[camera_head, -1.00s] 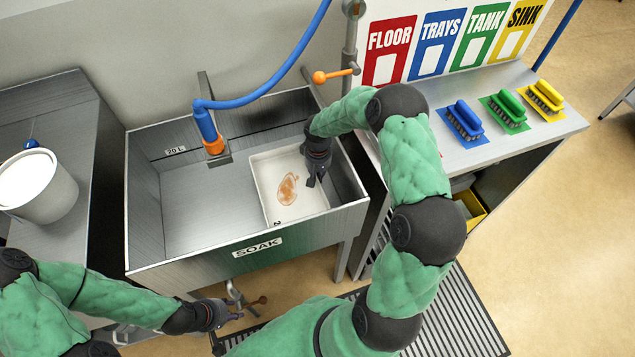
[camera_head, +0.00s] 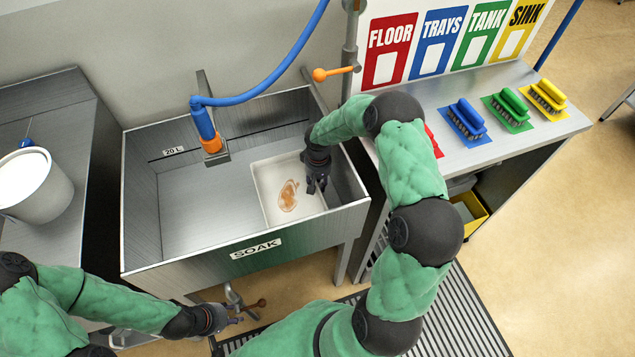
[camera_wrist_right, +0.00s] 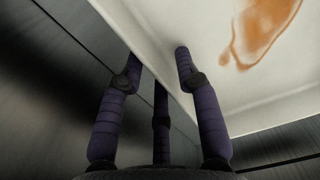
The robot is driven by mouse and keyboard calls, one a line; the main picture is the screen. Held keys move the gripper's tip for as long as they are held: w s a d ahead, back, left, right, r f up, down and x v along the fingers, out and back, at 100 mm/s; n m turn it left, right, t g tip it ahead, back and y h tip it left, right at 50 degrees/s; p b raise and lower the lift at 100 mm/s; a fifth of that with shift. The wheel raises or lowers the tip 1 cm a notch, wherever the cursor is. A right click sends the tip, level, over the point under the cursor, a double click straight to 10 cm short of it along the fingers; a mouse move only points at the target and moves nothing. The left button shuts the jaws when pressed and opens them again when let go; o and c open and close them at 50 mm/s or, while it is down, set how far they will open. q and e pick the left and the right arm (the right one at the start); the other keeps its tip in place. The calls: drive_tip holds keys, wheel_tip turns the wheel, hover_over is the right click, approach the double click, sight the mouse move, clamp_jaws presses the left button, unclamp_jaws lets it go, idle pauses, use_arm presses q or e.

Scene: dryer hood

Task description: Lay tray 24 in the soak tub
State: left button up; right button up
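The tray (camera_head: 258,190), white with a brown stain (camera_head: 288,196), is inside the soak tub (camera_head: 185,267), toward its right end. Whether it rests flat on the tub floor cannot be told. My right gripper (camera_head: 317,188) reaches down into the tub at the tray's right wall. In the right wrist view its fingers (camera_wrist_right: 158,68) are on both sides of that wall, drawn in on it. My left gripper (camera_head: 238,314) is open and empty in front of the tub, low near a valve handle (camera_head: 255,304). The tray's number is hidden behind the tub's front wall.
A blue hose with an orange-collared nozzle (camera_head: 211,144) hangs over the tub. A white bucket (camera_head: 35,185) stands on the left counter. Blue (camera_head: 466,120), green (camera_head: 510,106) and yellow (camera_head: 548,96) brushes sit on the right bench. The tub's left part is clear.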

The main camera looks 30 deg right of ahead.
drive_tip(key=shift+r, duration=0.15)
wheel_tip(320, 180, up, 8)
drive_tip(key=p, duration=0.3)
drive_tip(key=shift+f, duration=0.25)
